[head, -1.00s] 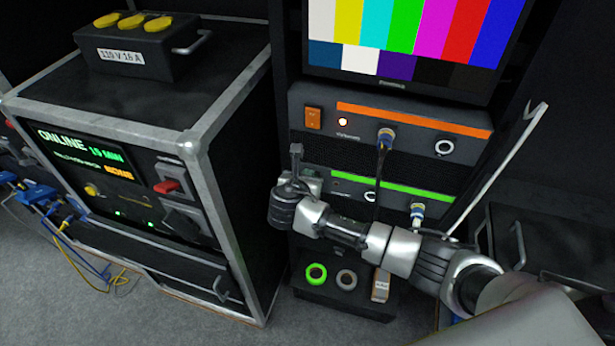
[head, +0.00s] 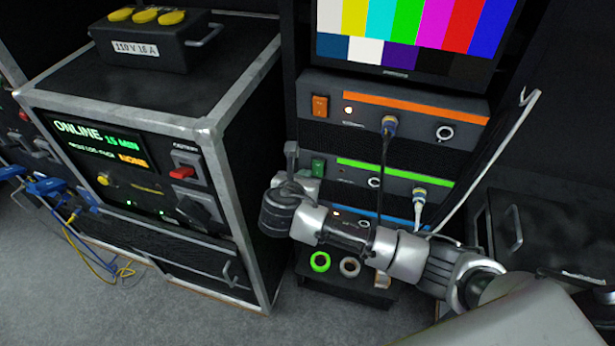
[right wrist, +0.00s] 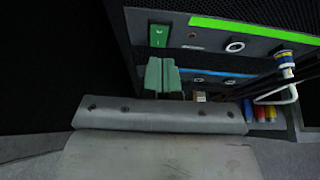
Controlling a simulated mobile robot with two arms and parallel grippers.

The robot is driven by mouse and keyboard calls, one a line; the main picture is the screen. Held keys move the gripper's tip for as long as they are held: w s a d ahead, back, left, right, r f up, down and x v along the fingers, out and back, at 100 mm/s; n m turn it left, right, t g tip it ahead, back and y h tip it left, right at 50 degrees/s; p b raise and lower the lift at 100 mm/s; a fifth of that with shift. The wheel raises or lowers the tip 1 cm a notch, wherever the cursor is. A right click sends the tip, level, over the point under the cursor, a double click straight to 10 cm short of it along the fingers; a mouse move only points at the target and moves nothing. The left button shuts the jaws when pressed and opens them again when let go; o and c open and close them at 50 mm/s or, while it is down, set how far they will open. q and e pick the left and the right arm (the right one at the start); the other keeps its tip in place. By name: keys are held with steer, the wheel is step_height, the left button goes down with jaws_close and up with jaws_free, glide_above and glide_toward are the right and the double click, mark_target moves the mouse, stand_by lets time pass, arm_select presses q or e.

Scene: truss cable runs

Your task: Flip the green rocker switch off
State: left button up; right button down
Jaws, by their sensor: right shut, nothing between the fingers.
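The green rocker switch (head: 318,168) is at the left end of the panel with the green stripe (head: 395,173). It also shows in the right wrist view (right wrist: 159,36), uncovered. A small indicator beside it looks unlit. My right gripper (head: 309,187) is just below and in front of the switch in the head view. In the right wrist view its greenish fingers (right wrist: 163,77) are together and empty, below the switch with a visible gap in the picture. Whether they touch the panel cannot be told. My left gripper is not in view.
Above is the orange-striped panel (head: 415,108) with an orange switch (head: 320,105) and a lit indicator. A plugged cable (head: 378,155) hangs in front of the panels. A black case (head: 240,160) stands close on the left. Tape rolls (head: 320,262) lie on a low shelf below.

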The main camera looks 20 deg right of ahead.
steer(key=shift+r+v, duration=0.15)
steer(key=shift+v, duration=0.6)
steer(key=shift+r+v, duration=0.15)
steer(key=shift+v, duration=0.65)
steer(key=shift+w, duration=0.1)
